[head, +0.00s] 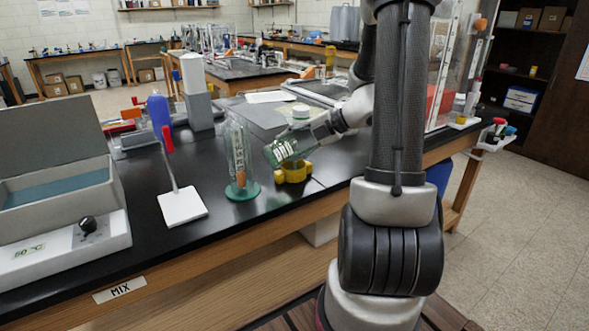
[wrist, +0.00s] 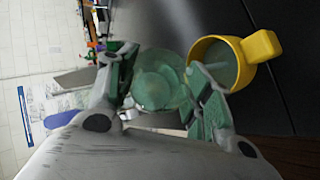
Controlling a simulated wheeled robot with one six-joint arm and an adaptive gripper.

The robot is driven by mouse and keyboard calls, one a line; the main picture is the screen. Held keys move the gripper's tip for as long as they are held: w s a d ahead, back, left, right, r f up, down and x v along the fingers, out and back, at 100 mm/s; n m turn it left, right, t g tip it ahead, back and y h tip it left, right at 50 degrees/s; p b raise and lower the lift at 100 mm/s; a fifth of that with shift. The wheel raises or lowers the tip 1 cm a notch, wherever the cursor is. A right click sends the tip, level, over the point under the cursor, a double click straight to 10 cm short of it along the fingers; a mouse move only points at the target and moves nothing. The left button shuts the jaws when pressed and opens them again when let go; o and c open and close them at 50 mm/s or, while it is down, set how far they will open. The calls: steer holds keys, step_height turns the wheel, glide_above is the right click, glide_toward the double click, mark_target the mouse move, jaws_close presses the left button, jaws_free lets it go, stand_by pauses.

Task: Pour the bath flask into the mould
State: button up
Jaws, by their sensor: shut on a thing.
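My gripper (head: 303,142) is shut on a clear greenish flask (head: 281,151) with a lettered label and holds it strongly tilted above the bench. In the wrist view the round flask (wrist: 158,80) sits between my two fingers (wrist: 160,92). A yellow mould (head: 293,174) with a side handle stands on the black bench just below the flask. In the wrist view the mould (wrist: 262,47) is beside the flask, and grey-green liquid shows inside it. A pale streak lies over the liquid; I cannot tell if it is a stream.
A clear cylinder on a green base (head: 242,191) stands close left of the flask. A white stand with a red-topped rod (head: 182,207), a blue bottle (head: 158,116) and an open water bath (head: 62,190) are further left. Bare black bench (head: 240,225) lies in front.

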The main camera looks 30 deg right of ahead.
steer(key=shift+m+y, duration=0.3)
steer(key=shift+y, duration=0.2)
stand_by(0.6)
